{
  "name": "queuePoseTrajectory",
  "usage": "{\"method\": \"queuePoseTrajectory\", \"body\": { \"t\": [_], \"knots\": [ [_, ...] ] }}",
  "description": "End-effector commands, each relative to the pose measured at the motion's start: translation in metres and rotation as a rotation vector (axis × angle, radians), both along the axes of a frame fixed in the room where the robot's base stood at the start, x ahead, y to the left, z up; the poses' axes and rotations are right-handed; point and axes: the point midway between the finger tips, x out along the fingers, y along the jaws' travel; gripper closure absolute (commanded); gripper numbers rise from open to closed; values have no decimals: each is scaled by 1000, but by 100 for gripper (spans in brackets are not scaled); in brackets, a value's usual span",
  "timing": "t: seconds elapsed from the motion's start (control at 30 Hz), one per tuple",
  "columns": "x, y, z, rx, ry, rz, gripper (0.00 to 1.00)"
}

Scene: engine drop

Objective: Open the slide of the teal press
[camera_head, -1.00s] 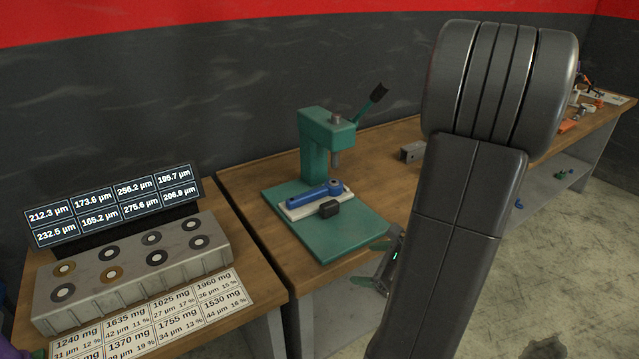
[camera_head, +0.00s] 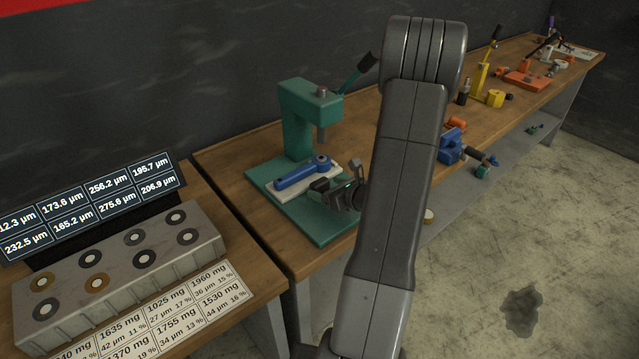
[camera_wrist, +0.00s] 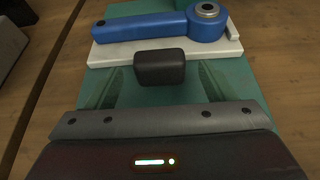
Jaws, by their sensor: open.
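The teal press (camera_head: 296,117) stands on the wooden bench, with its lever up at the back right. Its slide is a white plate (camera_head: 290,193) on the teal base plate, and a blue rod (camera_head: 303,172) with a ring end lies on it. A black block-shaped handle (camera_wrist: 160,66) sits at the slide's near edge. My gripper (camera_wrist: 160,82) is open, with one finger to each side of the handle; I cannot tell whether they touch it. In the head view my gripper (camera_head: 335,192) is at the slide's near side, and my arm hides part of the bench.
At left is a grey block (camera_head: 120,262) with several ring-shaped parts, a display (camera_head: 95,205) and a weight chart (camera_head: 165,310). To the right along the bench are a blue fixture (camera_head: 452,146), a yellow press (camera_head: 484,80) and orange parts (camera_head: 527,79).

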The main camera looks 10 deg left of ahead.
Motion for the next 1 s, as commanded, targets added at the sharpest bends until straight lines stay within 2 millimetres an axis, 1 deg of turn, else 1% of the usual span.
{"method": "queuePoseTrajectory", "body": {
  "t": [0.03,0.1,0.3,0.63,0.67,0.8,0.87,0.9,0.97,1.0],
  "knots": [
    [4,7,-3,0,2,2,24],
    [10,15,-7,-2,1,2,24],
    [20,27,-14,0,0,1,24],
    [23,29,-15,-1,-1,0,24],
    [23,29,-15,-1,-1,0,26],
    [22,29,-15,-1,-1,0,53],
    [22,29,-15,-1,-1,0,65],
    [22,29,-15,-1,-1,0,73],
    [22,29,-15,-1,-1,0,84],
    [22,29,-15,-1,0,0,86]
  ]
}}
